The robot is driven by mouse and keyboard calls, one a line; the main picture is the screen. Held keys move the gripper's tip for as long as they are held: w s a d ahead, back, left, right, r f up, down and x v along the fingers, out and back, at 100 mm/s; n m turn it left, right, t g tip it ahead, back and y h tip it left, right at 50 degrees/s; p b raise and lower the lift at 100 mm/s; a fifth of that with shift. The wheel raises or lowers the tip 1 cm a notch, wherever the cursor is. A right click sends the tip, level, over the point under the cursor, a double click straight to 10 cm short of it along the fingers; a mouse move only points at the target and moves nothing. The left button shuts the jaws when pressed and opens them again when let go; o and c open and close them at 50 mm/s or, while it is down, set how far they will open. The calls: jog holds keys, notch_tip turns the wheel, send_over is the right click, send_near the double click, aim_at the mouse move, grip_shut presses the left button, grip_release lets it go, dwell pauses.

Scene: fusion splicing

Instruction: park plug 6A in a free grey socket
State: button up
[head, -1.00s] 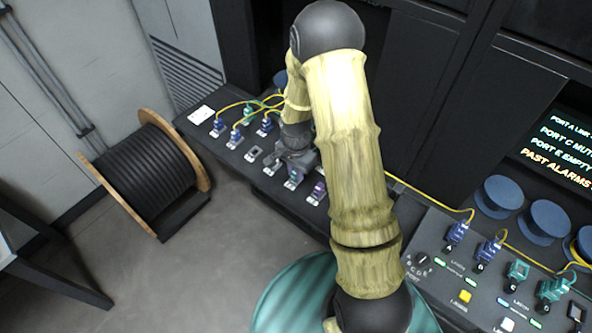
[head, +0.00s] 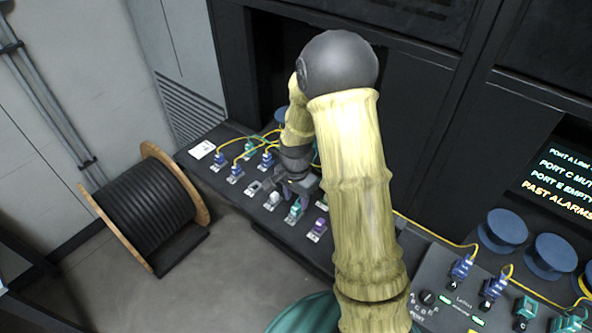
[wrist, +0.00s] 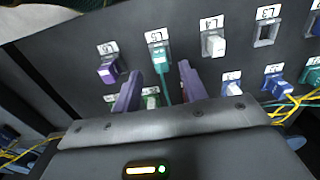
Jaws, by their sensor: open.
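My gripper (head: 299,187) is open above the front row of sockets on the dark console. In the wrist view its two purple fingers (wrist: 158,88) stand on either side of the line of a teal plug (wrist: 159,57), apart from it. That plug sits in the socket labelled L5 and has a teal lead. A purple plug (wrist: 108,70) sits to its left and a white plug (wrist: 213,44) under L4 to its right. The grey socket (wrist: 266,33) under L3 looks empty; it also shows in the head view (head: 254,187). I cannot read 6A on any plug.
Blue plugs (wrist: 231,85) with yellow leads stand in the row nearer my gripper in the wrist view. A cable reel (head: 150,210) stands on the floor at left. A control panel (head: 455,300) with plugs and yellow leads lies to the right.

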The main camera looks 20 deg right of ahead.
notch_tip(320, 180, up, 12)
jog(key=b, duration=0.1)
jog(key=shift+r, duration=0.2)
